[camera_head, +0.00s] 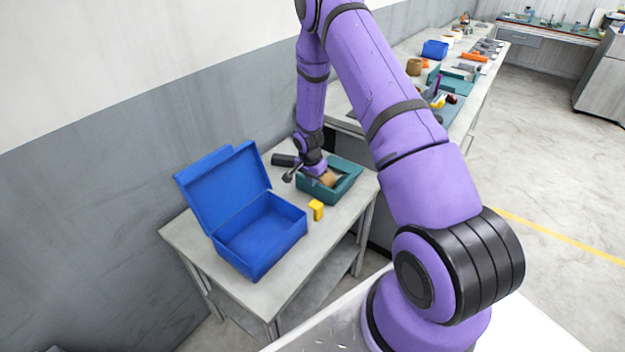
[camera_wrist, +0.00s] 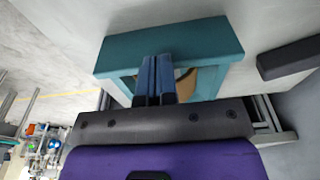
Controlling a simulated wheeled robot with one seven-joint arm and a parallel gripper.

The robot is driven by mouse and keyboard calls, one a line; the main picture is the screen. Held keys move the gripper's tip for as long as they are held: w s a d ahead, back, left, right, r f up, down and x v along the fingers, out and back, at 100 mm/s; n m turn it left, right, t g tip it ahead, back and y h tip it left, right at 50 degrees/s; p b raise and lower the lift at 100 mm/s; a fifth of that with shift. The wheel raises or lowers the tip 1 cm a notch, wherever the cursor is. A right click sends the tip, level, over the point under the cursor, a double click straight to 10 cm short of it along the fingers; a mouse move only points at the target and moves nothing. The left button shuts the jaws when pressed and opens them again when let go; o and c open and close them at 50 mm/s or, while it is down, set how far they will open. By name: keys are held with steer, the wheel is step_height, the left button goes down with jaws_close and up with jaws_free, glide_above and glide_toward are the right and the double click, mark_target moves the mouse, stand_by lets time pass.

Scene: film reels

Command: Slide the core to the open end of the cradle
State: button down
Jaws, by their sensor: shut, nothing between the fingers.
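The cradle (camera_head: 351,188) is a teal, low-walled holder on the near table, right of the blue box. The core (camera_head: 328,179) is a tan roll lying inside it, partly hidden by my gripper. My gripper (camera_head: 318,171) points down into the cradle beside the core. In the wrist view my gripper's two blue fingers (camera_wrist: 157,62) are together and empty, in front of a teal wall of the cradle (camera_wrist: 190,40). A tan curved part of the core (camera_wrist: 189,84) shows just right of the fingers. I cannot tell whether they touch it, nor which cradle end is open.
An open blue box (camera_head: 268,233) with a raised lid stands left on the table. A small yellow block (camera_head: 316,209) sits between box and cradle. A dark bar (camera_head: 284,160) lies behind the cradle, near the wall. Another cluttered table (camera_head: 408,50) stands behind.

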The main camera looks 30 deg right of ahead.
steer(key=shift+d, duration=0.15)
steer(key=shift+w+d, duration=0.4)
steer(key=shift+d, duration=0.7)
steer(key=shift+w+d, duration=0.45)
steer(key=shift+d, duration=0.7)
steer(key=shift+w+d, duration=0.4)
steer(key=shift+d, duration=0.7)
steer(key=shift+a, duration=0.15)
steer(key=shift+s+a, duration=0.25)
steer(key=shift+a, duration=0.4)
steer(key=shift+s+a, duration=0.25)
steer(key=shift+a, duration=0.35)
steer(key=shift+r, duration=3)
